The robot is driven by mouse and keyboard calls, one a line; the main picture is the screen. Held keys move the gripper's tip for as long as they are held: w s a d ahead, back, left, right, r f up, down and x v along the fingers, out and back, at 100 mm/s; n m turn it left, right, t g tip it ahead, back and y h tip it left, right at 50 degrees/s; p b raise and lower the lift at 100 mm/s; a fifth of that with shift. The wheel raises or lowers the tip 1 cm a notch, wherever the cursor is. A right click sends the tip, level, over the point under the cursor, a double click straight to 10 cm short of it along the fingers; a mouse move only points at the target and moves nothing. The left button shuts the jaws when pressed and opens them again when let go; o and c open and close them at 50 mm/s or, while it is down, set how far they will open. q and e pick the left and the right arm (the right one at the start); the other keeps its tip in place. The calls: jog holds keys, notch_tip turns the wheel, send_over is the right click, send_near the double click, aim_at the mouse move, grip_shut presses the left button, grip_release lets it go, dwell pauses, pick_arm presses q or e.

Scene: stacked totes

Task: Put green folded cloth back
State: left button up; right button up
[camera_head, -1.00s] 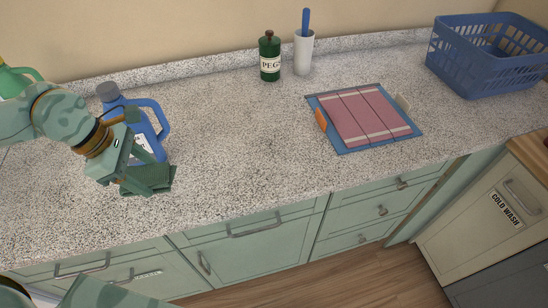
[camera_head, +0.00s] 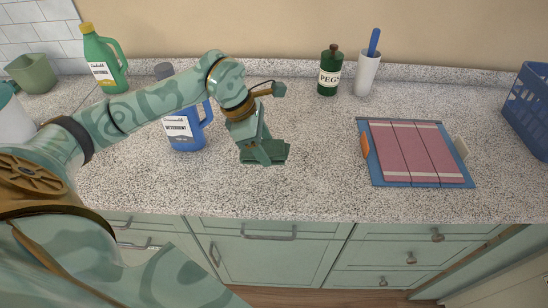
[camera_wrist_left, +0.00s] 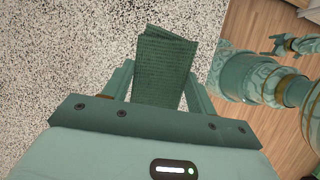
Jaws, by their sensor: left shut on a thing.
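The green folded cloth (camera_head: 278,150) is a small dark green ribbed bundle. My left gripper (camera_head: 262,154) is shut on it, over the counter to the right of the blue detergent bottle (camera_head: 184,130). In the left wrist view the cloth (camera_wrist_left: 165,62) sticks out between the two fingers of the left gripper (camera_wrist_left: 162,85). Its height above the counter is hard to tell. My right gripper (camera_wrist_left: 284,44) shows small over the floor in the left wrist view; its jaw state is unclear. It is not in the head view.
A blue board (camera_head: 398,185) with a striped pink cloth (camera_head: 415,150) lies to the right. A blue basket (camera_head: 533,105) is far right, a green bottle (camera_head: 103,60) at left. The counter (camera_head: 310,160) between is clear.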

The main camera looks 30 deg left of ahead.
pick_arm(q)
send_over(278, 167)
jog(key=a, duration=0.1)
jog(key=f, duration=0.4)
jog(key=shift+s+a+b, duration=0.15)
jog(key=shift+s+b, duration=0.2)
jog(key=shift+s, duration=0.05)
jog(key=shift+w+f, duration=0.1)
jog(key=shift+f, duration=1.6)
jog(key=shift+b, duration=0.3)
jog(key=shift+f, duration=0.1)
jog(key=o, duration=0.9)
jog(key=shift+a+r, duration=0.15)
jog(key=shift+r, duration=0.3)
jog(key=p+v, duration=0.1)
jog(key=v, duration=1)
jog(key=shift+r+p, duration=0.2)
jog(key=shift+p, duration=0.2)
